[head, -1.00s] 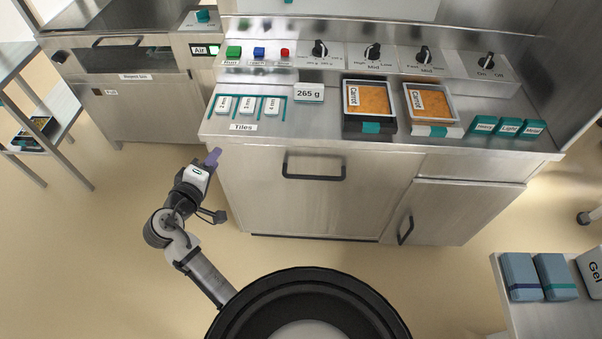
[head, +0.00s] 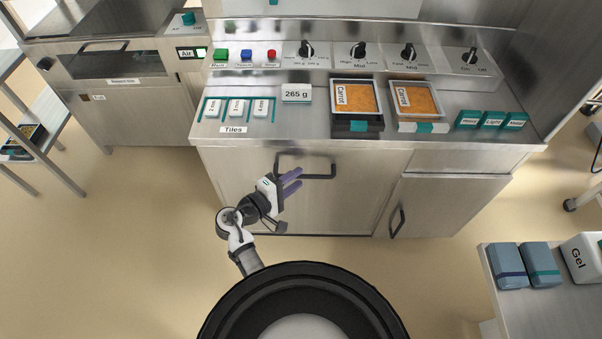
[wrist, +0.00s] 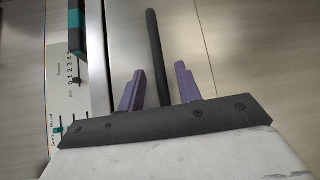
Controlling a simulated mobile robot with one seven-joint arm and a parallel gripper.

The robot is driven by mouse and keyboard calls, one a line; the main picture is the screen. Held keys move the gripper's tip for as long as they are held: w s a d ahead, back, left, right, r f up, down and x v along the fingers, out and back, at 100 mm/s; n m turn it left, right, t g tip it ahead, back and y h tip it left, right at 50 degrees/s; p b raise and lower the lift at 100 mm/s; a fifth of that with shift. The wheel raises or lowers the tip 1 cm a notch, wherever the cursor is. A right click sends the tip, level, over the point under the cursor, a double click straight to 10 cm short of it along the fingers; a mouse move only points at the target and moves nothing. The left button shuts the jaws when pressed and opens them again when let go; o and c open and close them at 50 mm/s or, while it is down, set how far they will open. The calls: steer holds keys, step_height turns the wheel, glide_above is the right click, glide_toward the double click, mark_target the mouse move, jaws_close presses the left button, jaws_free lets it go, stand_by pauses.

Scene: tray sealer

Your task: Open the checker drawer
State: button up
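The wide steel front panel (head: 285,195) under the counter carries a dark bar handle (head: 306,175) near its top. The panel looks closed, flush with the cabinet. I see no label naming it as the checker drawer. My gripper (head: 293,182) is in front of this panel, just below the left part of the handle. In the wrist view the handle (wrist: 153,45) runs between the two purple fingers of my gripper (wrist: 158,85), with a gap on each side. The fingers are apart and not closed on it. I cannot tell whether their tips reach past the bar.
The counter above holds two carrot trays (head: 332,95), a 265 g display (head: 296,92) and several tiles (head: 237,107). A cabinet door with its own handle (head: 397,221) is to the right. A side table with blue packs (head: 507,265) stands lower right.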

steer(key=shift+x, duration=1.45)
steer(key=shift+c, duration=0.2)
jaws_close()
